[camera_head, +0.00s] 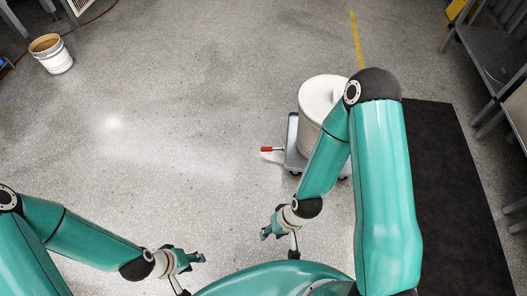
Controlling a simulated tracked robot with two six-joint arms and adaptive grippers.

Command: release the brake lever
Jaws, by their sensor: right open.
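The brake lever (267,149) has a red grip and sticks out to the left from a low grey wheeled base (292,155). A white round drum (312,115) with a lid stands on this base. My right gripper (266,233) is open and empty, below the lever in the picture and clear of it. My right arm hides part of the drum and base. My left gripper (200,258) is at the lower left, apart from the lever, with nothing seen in it; its finger gap is too small to read.
A white bucket (52,55) stands at the upper left. A black mat (435,150) lies on the right, beside metal shelving (490,60). A yellow line (355,35) marks the floor at the back. The grey floor left of the lever is clear.

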